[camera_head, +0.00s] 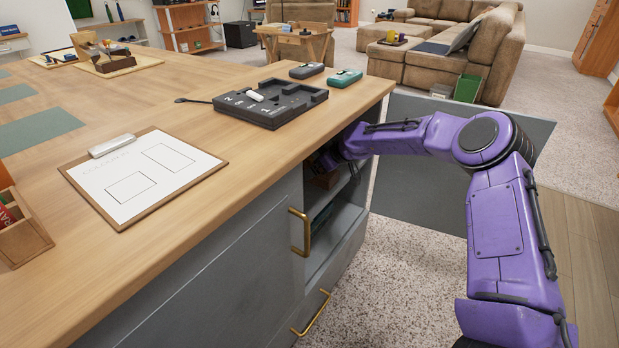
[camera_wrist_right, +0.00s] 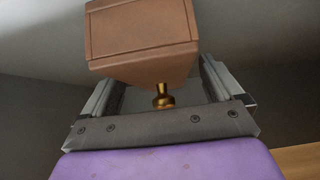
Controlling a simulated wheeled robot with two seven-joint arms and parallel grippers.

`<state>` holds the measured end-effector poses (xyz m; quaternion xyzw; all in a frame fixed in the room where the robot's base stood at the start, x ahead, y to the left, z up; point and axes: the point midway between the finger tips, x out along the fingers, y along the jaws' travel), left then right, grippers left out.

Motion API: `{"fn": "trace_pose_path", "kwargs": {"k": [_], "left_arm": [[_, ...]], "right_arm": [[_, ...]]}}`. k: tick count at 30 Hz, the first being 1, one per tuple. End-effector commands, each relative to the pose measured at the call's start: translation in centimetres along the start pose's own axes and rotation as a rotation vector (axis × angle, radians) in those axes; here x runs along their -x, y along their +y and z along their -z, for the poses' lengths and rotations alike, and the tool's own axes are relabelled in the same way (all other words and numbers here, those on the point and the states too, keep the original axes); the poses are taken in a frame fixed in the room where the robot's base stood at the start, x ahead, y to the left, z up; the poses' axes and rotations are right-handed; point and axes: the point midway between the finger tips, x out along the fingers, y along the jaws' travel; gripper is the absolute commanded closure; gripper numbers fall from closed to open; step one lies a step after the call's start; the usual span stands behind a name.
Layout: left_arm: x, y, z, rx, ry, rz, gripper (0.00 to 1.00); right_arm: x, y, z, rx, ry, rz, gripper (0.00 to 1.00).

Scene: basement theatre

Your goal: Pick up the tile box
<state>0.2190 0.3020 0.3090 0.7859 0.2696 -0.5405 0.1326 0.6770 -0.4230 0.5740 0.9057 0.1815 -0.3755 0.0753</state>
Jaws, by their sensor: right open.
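The tile box appears to be the brown box (camera_wrist_right: 140,38) with a brass knob (camera_wrist_right: 163,97), seen close in the right wrist view. In the head view a small brown patch of it (camera_head: 325,180) shows inside the open cabinet, mostly hidden by my arm and the countertop. My right gripper (camera_head: 328,160) reaches into the cabinet opening below the counter edge. In the wrist view the right gripper (camera_wrist_right: 157,74) is open, with one finger on each side of the knob; I cannot tell whether they touch the box. My left gripper is out of view.
The wooden counter (camera_head: 215,205) overhangs the cabinet. The open grey door (camera_head: 415,200) stands behind my right arm. Brass handles (camera_head: 301,232) stick out in front. A black tray (camera_head: 270,103) and a clipboard (camera_head: 144,178) lie on the counter. Speckled floor lies clear to the right.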

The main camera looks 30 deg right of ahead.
Motion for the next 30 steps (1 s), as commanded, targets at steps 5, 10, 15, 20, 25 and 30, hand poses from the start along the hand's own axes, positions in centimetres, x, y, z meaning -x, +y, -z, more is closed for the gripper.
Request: {"fn": "trace_pose_path", "kwargs": {"k": [5, 10, 15, 20, 25, 30], "left_arm": [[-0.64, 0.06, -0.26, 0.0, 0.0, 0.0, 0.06], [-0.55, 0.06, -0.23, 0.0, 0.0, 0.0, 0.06], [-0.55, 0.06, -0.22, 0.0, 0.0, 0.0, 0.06], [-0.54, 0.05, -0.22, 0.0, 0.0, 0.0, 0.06], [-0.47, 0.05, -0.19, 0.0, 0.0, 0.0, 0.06], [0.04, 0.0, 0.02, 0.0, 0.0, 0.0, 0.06]], "right_arm": [[-1.69, 0.09, -0.12, -0.002, 0.001, -0.002, 0.06], [-1.57, 0.11, -0.05, -0.002, 0.001, -0.002, 0.06], [-1.53, 0.15, -0.1, -0.002, 0.001, -0.003, 0.58], [-1.44, 0.19, -0.01, -0.003, 0.003, -0.004, 0.72], [-1.39, 0.19, 0.03, -0.003, 0.003, -0.004, 0.72], [-1.03, 0.18, 0.41, -0.002, 0.003, -0.003, 0.72]]}}
